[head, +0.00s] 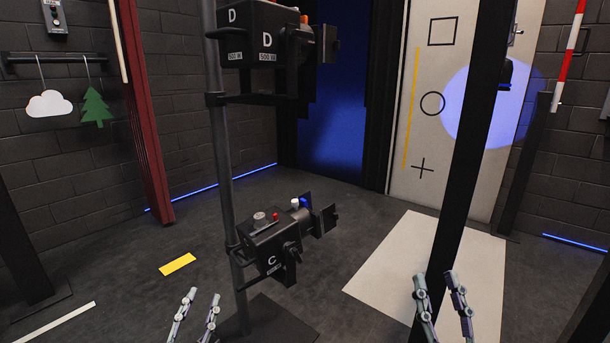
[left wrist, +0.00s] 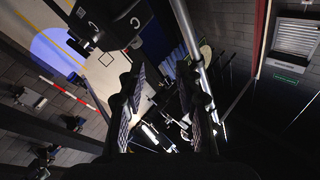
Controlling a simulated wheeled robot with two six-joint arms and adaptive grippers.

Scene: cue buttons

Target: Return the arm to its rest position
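My left gripper (head: 198,312) is at the bottom of the head view, left of the vertical pole. Its two fingers are apart with nothing between them. Its fingers also show in the left wrist view (left wrist: 165,105), spread with a gap between them. My right gripper (head: 441,292) is at the bottom right of the head view, its fingers apart and empty. The lamp marked C (head: 266,249) is mounted low on the pole, with a red and a white button on top. The lamp marked D (head: 262,38) is higher on the same pole. Neither gripper touches a lamp.
The lamp pole (head: 222,160) stands on a dark base plate right of my left gripper. A dark post (head: 467,150) rises near my right gripper. A pale panel (head: 400,270) and a yellow strip (head: 178,264) lie on the floor. A blue spotlight (head: 465,110) falls on the marked white board.

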